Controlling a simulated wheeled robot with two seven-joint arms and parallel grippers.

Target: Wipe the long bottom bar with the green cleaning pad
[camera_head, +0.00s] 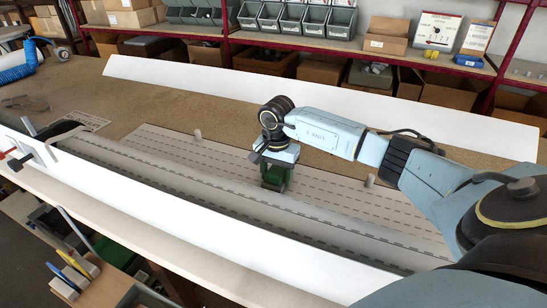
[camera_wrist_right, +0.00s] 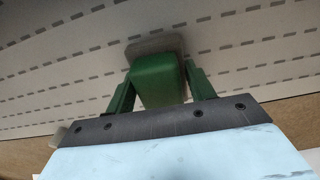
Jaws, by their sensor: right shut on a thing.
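The shutter (camera_head: 330,200) lies on the bench with rows of dark slots. Its long grey bottom bar (camera_head: 200,187) runs along the near side, from the upper left to the lower right. My right gripper (camera_head: 277,172) is shut on the green cleaning pad (camera_head: 272,186) and points down near the middle of the shutter, by the bar's far edge. In the right wrist view the pad's green block (camera_wrist_right: 158,80) sits between the two fingers, with a pale base against the slotted surface. Whether the pad touches the bar is unclear. My left gripper is out of view.
A long white board (camera_head: 190,230) stands along the near edge and another (camera_head: 290,95) along the back. Small pegs (camera_head: 370,181) stand at the shutter's far side. A clamp-like device (camera_head: 20,158) is at the left end. Shelves with bins (camera_head: 305,20) are behind.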

